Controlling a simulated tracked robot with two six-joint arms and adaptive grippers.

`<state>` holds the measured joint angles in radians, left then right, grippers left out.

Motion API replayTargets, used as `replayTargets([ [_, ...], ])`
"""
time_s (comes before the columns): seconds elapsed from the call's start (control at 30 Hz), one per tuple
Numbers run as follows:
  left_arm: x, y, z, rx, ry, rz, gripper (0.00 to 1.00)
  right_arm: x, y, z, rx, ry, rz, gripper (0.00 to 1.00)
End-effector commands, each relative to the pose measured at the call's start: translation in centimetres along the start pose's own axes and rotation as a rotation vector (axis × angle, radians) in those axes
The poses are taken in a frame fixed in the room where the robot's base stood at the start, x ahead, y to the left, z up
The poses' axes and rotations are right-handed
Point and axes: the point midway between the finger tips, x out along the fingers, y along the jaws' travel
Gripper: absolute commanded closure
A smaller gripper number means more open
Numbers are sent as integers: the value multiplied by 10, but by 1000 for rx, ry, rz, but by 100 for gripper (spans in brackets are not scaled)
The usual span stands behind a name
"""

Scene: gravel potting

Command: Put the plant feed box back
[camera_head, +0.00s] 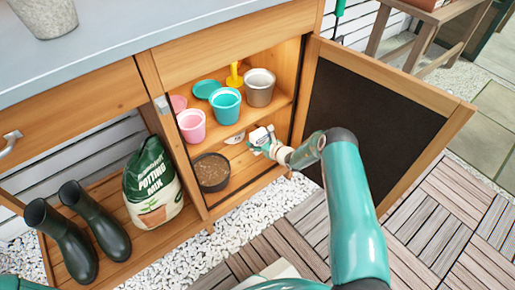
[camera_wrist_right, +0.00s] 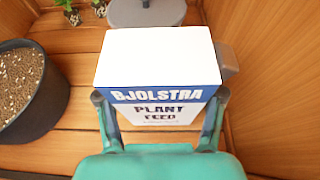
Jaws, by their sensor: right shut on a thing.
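The plant feed box (camera_wrist_right: 158,58) is white with a blue band and printed lettering. It is between the two fingers of my right gripper (camera_wrist_right: 160,97), which is shut on it. In the head view the box (camera_head: 262,134) shows small, inside the open cabinet's lower compartment, with my right gripper (camera_head: 262,148) reaching in from the right. The box's underside is hidden, so I cannot tell whether it touches the wooden floor. My left gripper is not in view.
A dark pot of soil (camera_wrist_right: 22,92) stands left of the box; a grey round piece (camera_wrist_right: 184,14) and small plants (camera_wrist_right: 72,14) are behind it. Pots (camera_head: 225,104) stand on the shelf above. The cabinet door (camera_head: 375,112) is open at right. Boots (camera_head: 62,238) stand left.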

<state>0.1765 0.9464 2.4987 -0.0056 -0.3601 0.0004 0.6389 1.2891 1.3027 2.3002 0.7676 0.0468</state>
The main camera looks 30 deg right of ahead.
Motion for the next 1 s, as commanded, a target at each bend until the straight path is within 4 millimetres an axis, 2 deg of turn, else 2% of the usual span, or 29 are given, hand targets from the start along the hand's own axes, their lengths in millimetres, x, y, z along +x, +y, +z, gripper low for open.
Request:
replayTargets([
  [0.03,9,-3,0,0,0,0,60,5,0,-13,0,0,0,75],
  [0.17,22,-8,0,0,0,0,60,13,1,-34,0,0,0,75],
  [0.27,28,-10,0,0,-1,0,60,16,-3,-36,0,-3,-1,75],
  [0.63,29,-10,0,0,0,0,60,16,-3,-38,1,0,0,75],
  [0.67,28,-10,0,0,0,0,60,16,-3,-37,1,1,0,28],
  [0.7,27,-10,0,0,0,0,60,16,-3,-37,1,1,0,21],
  [0.8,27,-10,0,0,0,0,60,16,-3,-37,1,1,0,7],
  [1.0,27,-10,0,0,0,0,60,16,-2,-37,1,1,0,7],
])
